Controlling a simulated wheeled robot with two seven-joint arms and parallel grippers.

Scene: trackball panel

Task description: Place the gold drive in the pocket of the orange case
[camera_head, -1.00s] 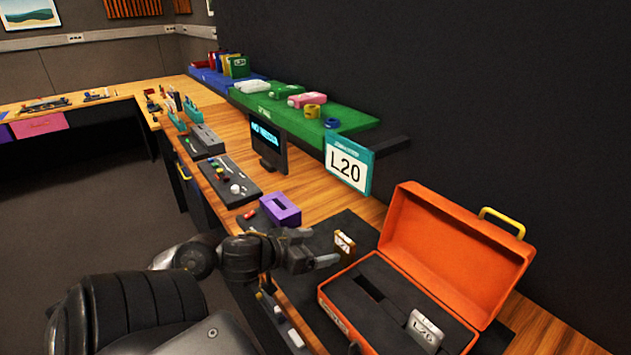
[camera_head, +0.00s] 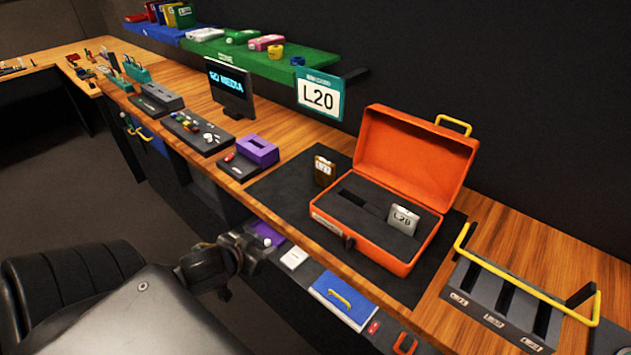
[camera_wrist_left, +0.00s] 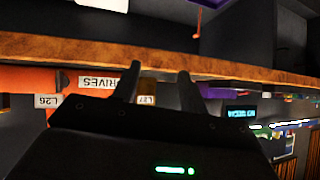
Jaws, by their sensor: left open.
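The gold drive (camera_head: 324,171), a small brown-gold block with a white label, stands upright on the black mat, just left of the orange case and apart from it. The orange case (camera_head: 375,253) is open, its lid tilted back. Its dark foam has an empty slot (camera_head: 359,199) at the left and a silver drive (camera_head: 403,219) standing at the right. My left gripper (camera_wrist_left: 160,72) is open and empty, off the desk's front edge and away from the gold drive. Its jaws are hard to make out in the head view. My right gripper is not in view.
A purple block (camera_head: 258,150) on a dark base and a monitor (camera_head: 231,90) stand left of the mat (camera_head: 275,192). A slotted rack (camera_head: 500,295) with a yellow rail is at the right.

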